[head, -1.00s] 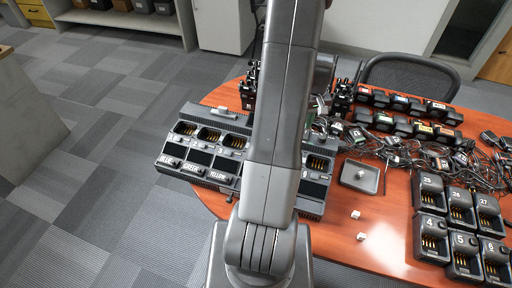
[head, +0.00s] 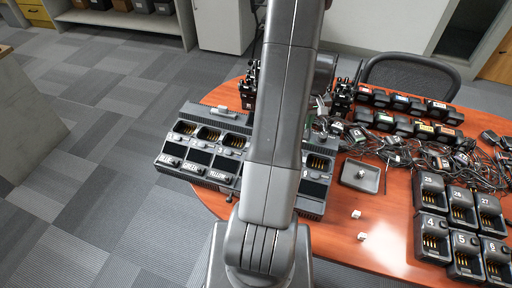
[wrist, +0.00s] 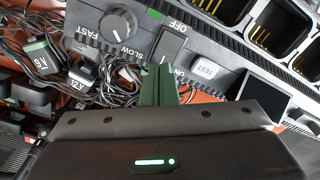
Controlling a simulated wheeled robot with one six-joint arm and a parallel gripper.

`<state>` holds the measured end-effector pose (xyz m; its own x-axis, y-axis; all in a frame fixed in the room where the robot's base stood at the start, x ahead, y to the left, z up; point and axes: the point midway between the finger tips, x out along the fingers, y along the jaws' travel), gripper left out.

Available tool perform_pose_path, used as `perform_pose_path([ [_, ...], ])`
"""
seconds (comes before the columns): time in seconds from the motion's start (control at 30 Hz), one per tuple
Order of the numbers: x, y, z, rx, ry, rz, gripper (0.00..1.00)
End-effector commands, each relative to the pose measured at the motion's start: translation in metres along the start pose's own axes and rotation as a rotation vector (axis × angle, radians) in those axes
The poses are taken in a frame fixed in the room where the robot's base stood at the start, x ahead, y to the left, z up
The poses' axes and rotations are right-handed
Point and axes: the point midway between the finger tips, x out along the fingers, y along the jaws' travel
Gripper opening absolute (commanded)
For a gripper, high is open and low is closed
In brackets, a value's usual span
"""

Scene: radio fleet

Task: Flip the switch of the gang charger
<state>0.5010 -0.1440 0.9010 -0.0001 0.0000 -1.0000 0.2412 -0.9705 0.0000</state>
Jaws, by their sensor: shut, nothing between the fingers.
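The gang charger (head: 240,130) is a long dark grey unit with several charging bays, lying at the left end of the table; my arm hides its middle in the head view. In the wrist view its end panel (wrist: 85,15) carries a rocker switch (wrist: 173,44) marked OFF above and ON below. My gripper (wrist: 158,70) shows its green fingers closed together and empty, with the tips at the switch's lower part. I cannot tell whether they touch it or which way the rocker is tilted. The gripper is hidden behind my arm in the head view.
A FAST/SLOW knob (wrist: 118,24) is left of the switch and a TEST button (wrist: 206,69) is right of it. Tangled cables (wrist: 60,65) lie close to the panel. Single chargers (head: 434,190) and a small tray (head: 346,181) stand on the orange table (head: 385,235).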

Motion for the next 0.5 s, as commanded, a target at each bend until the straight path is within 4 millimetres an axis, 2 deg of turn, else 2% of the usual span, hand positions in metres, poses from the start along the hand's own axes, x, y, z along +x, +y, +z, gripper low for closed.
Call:
perform_pose_path([
  [0.5, 0.0086, 0.0, 0.0001, 0.0, 0.0, 0.0, 0.0],
])
